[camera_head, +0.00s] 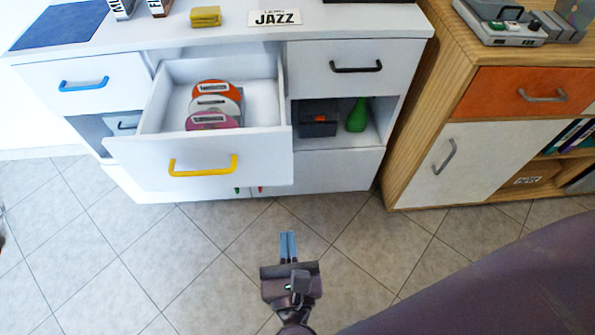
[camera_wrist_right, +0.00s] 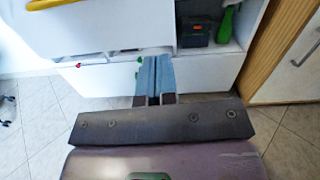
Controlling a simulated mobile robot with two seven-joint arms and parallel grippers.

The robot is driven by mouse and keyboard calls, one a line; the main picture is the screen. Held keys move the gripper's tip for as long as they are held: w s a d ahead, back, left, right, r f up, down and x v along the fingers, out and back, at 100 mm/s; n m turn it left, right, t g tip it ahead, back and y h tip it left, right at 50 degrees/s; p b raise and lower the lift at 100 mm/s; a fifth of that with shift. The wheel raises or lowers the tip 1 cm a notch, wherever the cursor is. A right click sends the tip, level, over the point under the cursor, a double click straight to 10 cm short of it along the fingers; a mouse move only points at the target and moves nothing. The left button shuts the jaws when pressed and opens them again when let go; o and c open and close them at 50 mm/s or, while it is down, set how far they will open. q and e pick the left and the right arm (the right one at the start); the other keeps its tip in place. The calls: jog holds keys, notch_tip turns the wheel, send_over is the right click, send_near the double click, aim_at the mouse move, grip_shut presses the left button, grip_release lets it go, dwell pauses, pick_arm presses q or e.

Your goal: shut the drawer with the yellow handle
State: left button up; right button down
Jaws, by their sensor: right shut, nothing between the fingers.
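The drawer with the yellow handle (camera_head: 125,160) is pulled out from the white cabinet and stands open. Its yellow handle (camera_head: 203,167) is on the front panel; part of the handle also shows at the top left of the right wrist view (camera_wrist_right: 60,3). Inside the drawer lie several discs (camera_head: 214,103) with orange, white and pink faces. My right gripper (camera_head: 288,245) is shut and empty, below and to the right of the drawer front in the head view, apart from it. Its fingers also show in the right wrist view (camera_wrist_right: 154,80). My left gripper is not in view.
The white cabinet (camera_head: 345,25) has a closed drawer with a black handle (camera_head: 356,67) and one with a blue handle (camera_head: 84,84). An open compartment holds a dark box (camera_head: 318,118) and a green object (camera_head: 357,115). A wooden cabinet (camera_head: 420,115) stands right. Tiled floor in front is clear.

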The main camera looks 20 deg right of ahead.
jog(key=m, duration=0.1)
send_near(284, 167)
jog(key=x, duration=0.6)
jog(key=shift+w, duration=0.2)
jog(key=shift+w+d, duration=0.2)
jog(key=shift+w, duration=0.35)
